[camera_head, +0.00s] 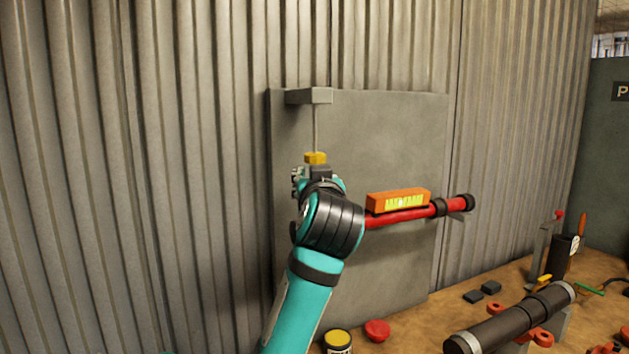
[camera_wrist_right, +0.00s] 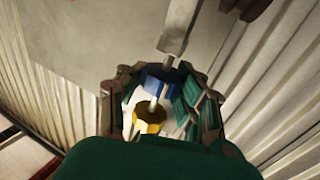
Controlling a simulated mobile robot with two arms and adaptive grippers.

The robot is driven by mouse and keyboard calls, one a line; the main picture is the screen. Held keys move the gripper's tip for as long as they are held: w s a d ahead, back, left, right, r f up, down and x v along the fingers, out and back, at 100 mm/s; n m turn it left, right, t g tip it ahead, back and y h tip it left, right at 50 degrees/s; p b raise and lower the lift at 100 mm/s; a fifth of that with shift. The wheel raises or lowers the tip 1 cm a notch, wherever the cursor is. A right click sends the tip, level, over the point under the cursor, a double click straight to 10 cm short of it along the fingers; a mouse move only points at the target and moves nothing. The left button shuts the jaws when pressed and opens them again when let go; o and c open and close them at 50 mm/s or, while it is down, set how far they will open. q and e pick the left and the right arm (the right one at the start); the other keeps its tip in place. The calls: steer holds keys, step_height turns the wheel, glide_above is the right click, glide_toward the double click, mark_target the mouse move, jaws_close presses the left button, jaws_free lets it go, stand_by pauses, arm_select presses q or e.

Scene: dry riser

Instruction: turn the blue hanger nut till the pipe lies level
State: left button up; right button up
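The red pipe (camera_head: 410,213) runs across the grey board in the head view and rises to the right in the picture. I cannot judge its true tilt. An orange spirit level (camera_head: 398,200) lies on it; its bubble is too small to read. My right gripper (camera_wrist_right: 160,85) is around the blue hanger nut (camera_wrist_right: 160,78), with one finger on each side. I cannot tell whether the fingers touch it. A yellow piece (camera_wrist_right: 149,117) shows beside the nut. In the head view my right arm hides the nut and the pipe's left end. My left gripper is out of view.
A thin rod hangs from a grey bracket (camera_head: 310,96) on the board (camera_head: 390,125). The pipe's right end sits in a dark clamp (camera_head: 438,207). The workbench at lower right holds a dark pipe (camera_head: 512,318), a red cap (camera_head: 377,330), a yellow-topped tin (camera_head: 337,340) and tools.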

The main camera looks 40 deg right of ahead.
steer(key=o, duration=0.5)
steer(key=shift+s+a, duration=0.1)
steer(key=v, duration=0.7)
steer(key=shift+s+a, duration=0.15)
steer(key=shift+s, duration=0.05)
